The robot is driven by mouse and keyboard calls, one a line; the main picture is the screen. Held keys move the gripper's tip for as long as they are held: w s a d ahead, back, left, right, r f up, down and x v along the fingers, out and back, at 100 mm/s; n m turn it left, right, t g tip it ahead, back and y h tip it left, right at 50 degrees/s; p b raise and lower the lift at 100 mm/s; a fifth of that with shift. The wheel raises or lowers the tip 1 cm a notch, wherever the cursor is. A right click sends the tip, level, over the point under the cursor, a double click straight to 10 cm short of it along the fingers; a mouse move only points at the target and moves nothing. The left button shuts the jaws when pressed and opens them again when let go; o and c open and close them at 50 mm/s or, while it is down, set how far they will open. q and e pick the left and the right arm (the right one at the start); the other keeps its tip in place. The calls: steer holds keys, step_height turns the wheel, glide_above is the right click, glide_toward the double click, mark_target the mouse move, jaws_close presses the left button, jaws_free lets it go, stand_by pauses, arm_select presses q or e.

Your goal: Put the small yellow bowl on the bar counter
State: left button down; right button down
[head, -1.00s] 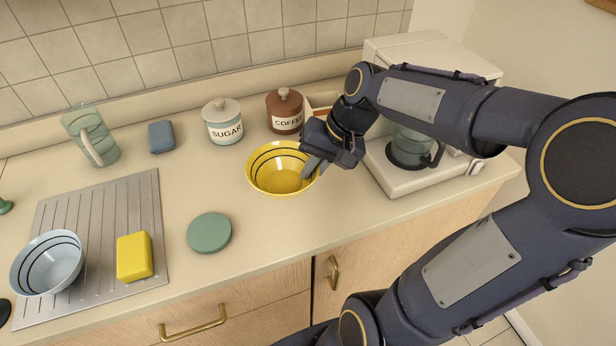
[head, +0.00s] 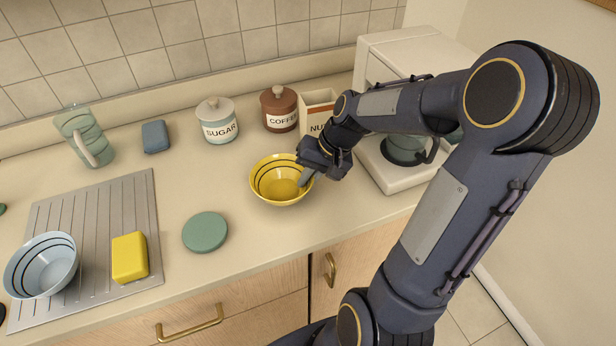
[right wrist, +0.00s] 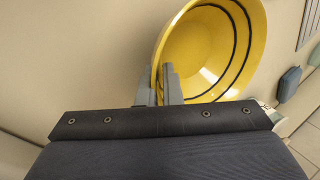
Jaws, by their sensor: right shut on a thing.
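The small yellow bowl (head: 281,187) with dark rings inside is upright at the counter's middle in the head view. My right gripper (head: 306,179) is at the bowl's right rim. In the right wrist view, the two fingers (right wrist: 161,88) are closed on the wall of the yellow bowl (right wrist: 212,50), one inside and one outside. Whether the bowl's base touches the counter (head: 330,215) is hard to tell. My left gripper is not in view.
A coffee machine (head: 388,180) stands right of the bowl. Sugar (head: 218,122) and coffee (head: 280,110) jars and a box (head: 317,112) stand behind. A green disc (head: 205,232), a sponge (head: 130,257) and a blue bowl (head: 42,265) on a drainer (head: 105,205) lie left.

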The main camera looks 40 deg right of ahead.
steer(key=shift+f, duration=0.2)
steer(key=c, duration=1.6)
jaws_free()
steer(key=shift+r, duration=0.15)
steer(key=shift+r+p, duration=0.3)
steer(key=shift+r, duration=0.05)
steer(key=v, duration=1)
steer(key=s+a+f+n+t, duration=0.2)
steer(key=s+a+n, duration=0.3)
steer(key=s+a, duration=0.8)
steer(key=shift+a+n+t, duration=0.3)
steer(key=shift+a, duration=0.05)
